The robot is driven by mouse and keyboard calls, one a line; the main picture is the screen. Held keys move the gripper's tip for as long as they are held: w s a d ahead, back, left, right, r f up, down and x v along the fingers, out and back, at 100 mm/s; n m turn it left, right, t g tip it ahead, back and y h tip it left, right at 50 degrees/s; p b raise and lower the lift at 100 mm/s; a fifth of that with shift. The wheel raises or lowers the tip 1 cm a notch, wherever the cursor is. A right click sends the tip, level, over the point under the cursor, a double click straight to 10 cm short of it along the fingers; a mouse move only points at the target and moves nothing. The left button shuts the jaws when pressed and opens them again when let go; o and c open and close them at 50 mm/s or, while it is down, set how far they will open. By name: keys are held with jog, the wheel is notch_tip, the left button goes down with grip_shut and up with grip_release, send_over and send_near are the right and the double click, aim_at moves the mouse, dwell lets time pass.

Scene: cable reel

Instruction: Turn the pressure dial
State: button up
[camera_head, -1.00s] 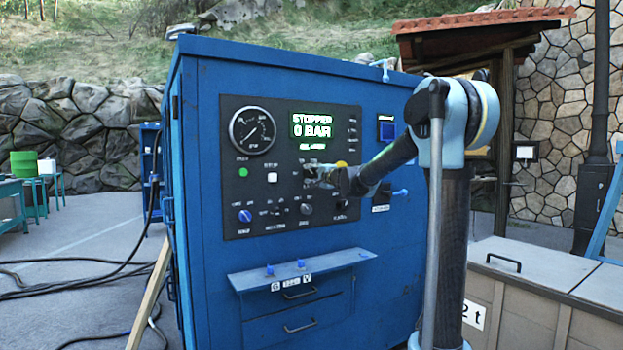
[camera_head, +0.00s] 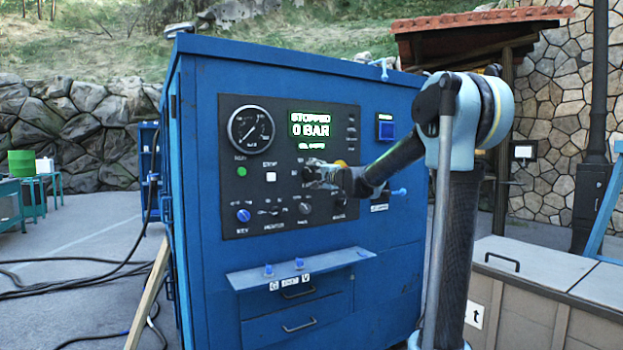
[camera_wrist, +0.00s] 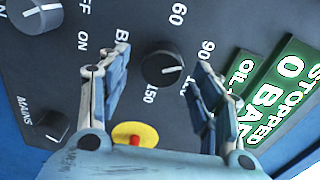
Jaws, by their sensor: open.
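The pressure dial (camera_wrist: 162,68) is a round black knob with a white pointer line, ringed by numbers such as 60, 90 and 150 in the wrist view. My gripper (camera_wrist: 161,60) is open, with one finger on each side of the dial. Gaps show between the fingers and the knob in this view; I cannot tell how deep the fingertips reach. In the head view my gripper (camera_head: 320,175) is in front of the black panel, below the screen, and hides the dial. The green screen (camera_head: 310,125) reads STOPPED, 0 BAR.
A yellow disc with a red button (camera_wrist: 135,135) is close by my gripper. The MAINS knob (camera_wrist: 42,132) and an ON/OFF knob (camera_wrist: 37,14) are nearby. The blue cabinet (camera_head: 290,80) carries a round gauge (camera_head: 250,129) and a small shelf (camera_head: 300,267) below the panel.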

jog(key=v, duration=0.9)
jog(key=shift+f, duration=0.1)
jog(key=s+f+n+g, duration=0.4)
jog(key=s+f+n, duration=0.2)
jog(key=s+f, duration=0.5)
jog(key=s+d+f+n+g+h, duration=0.1)
jog(key=s+d+f+g+h, duration=0.2)
jog(key=s+d+f, duration=0.4)
jog(key=s+d+f+n+g+h, duration=0.2)
jog(key=s+d+f, duration=0.5)
jog(key=s+f, duration=0.4)
jog(key=s+d+f+n+g+h, duration=0.1)
jog(key=s+d+f+g+h, duration=0.2)
jog(key=s, duration=1.1)
jog(key=d+f+h, duration=0.2)
jog(key=d+f, duration=0.2)
jog(key=f, duration=0.2)
jog(key=shift+s+f+n+g, duration=0.15)
jog(key=shift+f+n+g, duration=0.15)
jog(key=shift+f+g, duration=0.1)
jog(key=shift+w+f, duration=0.2)
jog(key=shift+w, duration=0.25)
